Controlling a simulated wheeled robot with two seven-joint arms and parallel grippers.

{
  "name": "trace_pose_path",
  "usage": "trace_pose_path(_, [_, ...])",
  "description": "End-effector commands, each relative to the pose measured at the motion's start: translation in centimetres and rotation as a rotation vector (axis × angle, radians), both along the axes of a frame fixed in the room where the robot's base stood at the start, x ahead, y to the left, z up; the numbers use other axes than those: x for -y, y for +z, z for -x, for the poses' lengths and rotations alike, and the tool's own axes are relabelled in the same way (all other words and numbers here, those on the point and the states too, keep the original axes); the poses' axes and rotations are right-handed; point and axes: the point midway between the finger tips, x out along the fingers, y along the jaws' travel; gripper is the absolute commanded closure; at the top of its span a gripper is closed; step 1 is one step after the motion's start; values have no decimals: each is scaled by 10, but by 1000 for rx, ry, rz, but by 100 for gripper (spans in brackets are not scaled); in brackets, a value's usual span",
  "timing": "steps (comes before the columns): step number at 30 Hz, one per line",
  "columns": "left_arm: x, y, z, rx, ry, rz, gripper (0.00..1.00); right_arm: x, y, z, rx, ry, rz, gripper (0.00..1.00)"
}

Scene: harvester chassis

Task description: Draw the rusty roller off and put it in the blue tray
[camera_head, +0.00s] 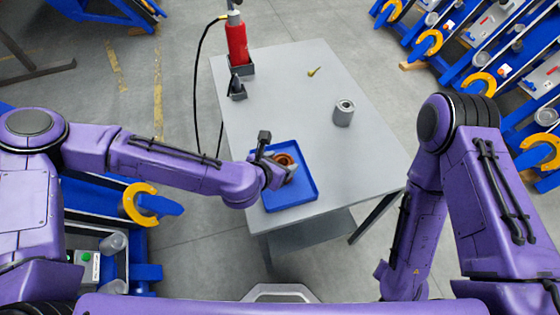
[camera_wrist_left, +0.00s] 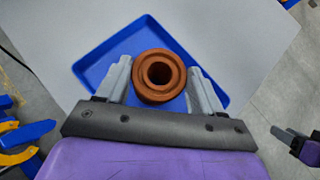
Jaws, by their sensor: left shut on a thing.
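The rusty roller (camera_wrist_left: 158,77) is an orange-brown ring-shaped part with a hole through it. My left gripper (camera_wrist_left: 162,84) is shut on it, one finger on each side. In the head view the roller (camera_head: 287,160) shows beside my left gripper (camera_head: 282,170), over the blue tray (camera_head: 300,194). The tray also shows in the left wrist view (camera_wrist_left: 98,62), behind the roller. I cannot tell whether the roller touches the tray floor. My right arm comes down at the right, but its gripper does not show clearly in the head view.
A grey table (camera_head: 300,100) carries the tray. A grey metal roller (camera_head: 343,113) stands right of its middle. A red bottle (camera_head: 237,42) and a small dark holder (camera_head: 237,90) stand at the back left. A small yellow item (camera_head: 314,72) lies near the back. Blue machine frames flank the table.

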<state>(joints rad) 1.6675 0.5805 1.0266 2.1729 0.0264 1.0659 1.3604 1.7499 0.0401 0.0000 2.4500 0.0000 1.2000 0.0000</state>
Motion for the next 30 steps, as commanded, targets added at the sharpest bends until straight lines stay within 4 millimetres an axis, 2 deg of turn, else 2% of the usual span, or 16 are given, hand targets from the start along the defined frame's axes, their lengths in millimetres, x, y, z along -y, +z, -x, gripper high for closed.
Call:
trace_pose_path(4, [0,0,1,-3,-1,-1,88,0,1,0,0,0,0,56])
trace_pose_path(5, [0,0,1,-3,-1,-1,24,0,1,0,0,0,0,56])
trace_pose_path(6, [0,0,1,-3,-1,-1,10,0,1,0,0,0,0,56])
trace_pose_path(7, [0,0,1,-3,-1,-1,3,0,1,0,0,0,0,56])
trace_pose_path(15, [-1,-1,2,-6,1,-3,3,0,0,0,0,0,0,56])
trace_pose_path(19, [-6,6,9,-4,1,-1,3,0,-3,0,0,0,0,56])
trace_pose_path(27, [-34,50,54,0,1,1,3,0,-13,0,0,0,0,56])
trace_pose_path(28, [-36,61,57,-5,1,-2,3,0,2,0,0,0,0,56])
trace_pose_path(30, [-39,67,62,-6,0,-4,3,0,17,0,0,0,0,56])
